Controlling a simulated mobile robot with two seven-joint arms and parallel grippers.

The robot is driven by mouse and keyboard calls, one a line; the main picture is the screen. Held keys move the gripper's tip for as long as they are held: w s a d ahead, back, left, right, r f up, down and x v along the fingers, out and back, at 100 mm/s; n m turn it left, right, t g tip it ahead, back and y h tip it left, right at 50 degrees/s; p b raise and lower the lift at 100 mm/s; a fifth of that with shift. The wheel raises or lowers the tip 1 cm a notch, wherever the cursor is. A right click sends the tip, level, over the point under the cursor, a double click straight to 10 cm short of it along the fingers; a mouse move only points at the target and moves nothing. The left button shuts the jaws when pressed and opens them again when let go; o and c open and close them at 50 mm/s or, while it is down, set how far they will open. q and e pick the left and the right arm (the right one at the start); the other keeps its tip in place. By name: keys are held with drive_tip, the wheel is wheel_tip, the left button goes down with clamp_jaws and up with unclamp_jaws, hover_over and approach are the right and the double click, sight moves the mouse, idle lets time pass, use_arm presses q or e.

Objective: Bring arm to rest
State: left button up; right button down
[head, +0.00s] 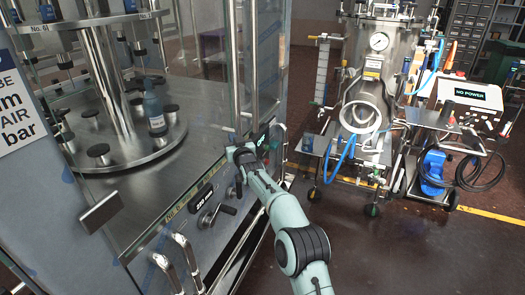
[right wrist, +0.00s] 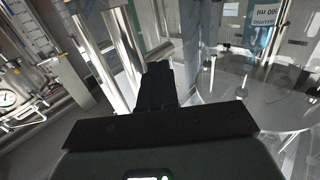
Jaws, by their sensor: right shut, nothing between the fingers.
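My right arm (head: 262,187), pale green with dark joints, reaches in from the lower right in the head view. Its gripper (head: 235,141) is at the front edge of the filling machine, beside the upright post and the control panel. The wrist view shows the dark gripper fingers (right wrist: 156,84) together, with nothing held between them. In the head view the fingertips are small and partly hidden, so I cannot tell whether they touch the machine. My left arm and gripper are not in view.
The filling machine (head: 206,172) has a round turntable (head: 125,150) with a blue-grey bottle (head: 153,110), a panel with knobs, and metal handles (head: 180,262) low in front. A wheeled steel vessel (head: 372,85) and a "NO POWER" unit (head: 470,95) stand right. Dark floor (head: 430,250) is clear at lower right.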

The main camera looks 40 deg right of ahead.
drive_tip(key=s+d+b, duration=0.2)
drive_tip(key=s+d, duration=0.1)
drive_tip(key=s, duration=0.6)
drive_tip(key=shift+d+f, duration=0.15)
drive_tip(key=shift+d, duration=0.15)
drive_tip(key=shift+f, duration=0.1)
